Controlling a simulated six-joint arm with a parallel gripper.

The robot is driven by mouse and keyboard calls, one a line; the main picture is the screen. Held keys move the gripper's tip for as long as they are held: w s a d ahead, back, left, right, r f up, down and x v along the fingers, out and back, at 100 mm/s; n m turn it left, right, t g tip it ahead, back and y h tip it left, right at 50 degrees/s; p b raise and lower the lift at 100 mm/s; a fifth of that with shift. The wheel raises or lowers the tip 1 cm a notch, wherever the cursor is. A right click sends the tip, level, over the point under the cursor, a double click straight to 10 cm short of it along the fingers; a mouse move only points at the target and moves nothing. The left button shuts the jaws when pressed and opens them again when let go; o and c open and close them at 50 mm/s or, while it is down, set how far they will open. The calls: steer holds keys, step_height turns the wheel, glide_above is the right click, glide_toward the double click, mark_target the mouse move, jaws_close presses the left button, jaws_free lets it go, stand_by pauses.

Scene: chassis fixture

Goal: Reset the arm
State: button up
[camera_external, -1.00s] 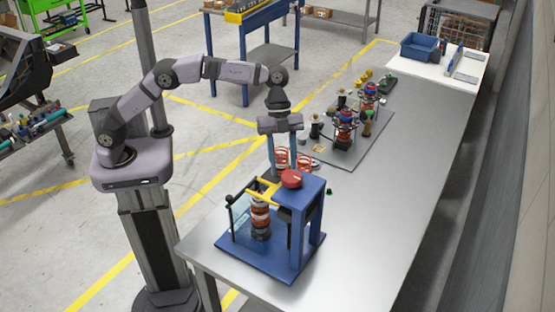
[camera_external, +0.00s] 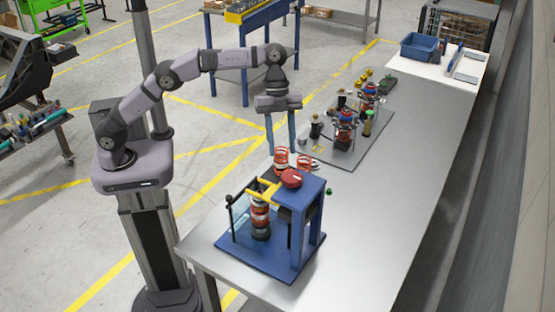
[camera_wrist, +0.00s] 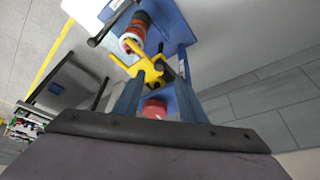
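My gripper (camera_external: 281,148) hangs fingers-down above the near part of the metal table, behind the blue press fixture (camera_external: 268,262). Its two blue fingers are apart with nothing between them. In the wrist view my gripper (camera_wrist: 160,90) shows both fingers spread, with the fixture beyond them. The fixture has a yellow fork (camera_external: 262,189), a red knob (camera_external: 291,178) and a red-black spring part (camera_external: 260,216) standing inside it. The yellow fork (camera_wrist: 145,65) and red knob (camera_wrist: 154,108) also show in the wrist view.
Orange coil springs (camera_external: 282,160) stand just behind the fixture, below my fingers. A grey mat (camera_external: 352,155) holds several assembled spring parts further back. A blue bin (camera_external: 419,47) sits on a white board (camera_external: 440,67) at the far end. The table's right side is clear.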

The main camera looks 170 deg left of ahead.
steer(key=w+d+f+g+h+p, duration=0.1)
steer(key=w+d, duration=1)
steer(key=w+d+f+g+p, duration=0.1)
steer(key=w+d+f, duration=0.15)
steer(key=d, duration=0.65)
steer(key=w+d+f+g+p, duration=0.1)
steer(key=w+d, duration=0.2)
steer(key=d, duration=0.6)
steer(key=s+d+f+p, duration=0.1)
steer(key=s+d+f, duration=0.2)
steer(key=s+d, duration=0.4)
steer(key=s+d+f+g+y+p, duration=0.1)
steer(key=s+d+f, duration=0.3)
steer(key=d, duration=1.1)
steer(key=s, duration=0.3)
steer(key=shift+d+f, duration=0.3)
steer(key=shift+o, duration=0.7)
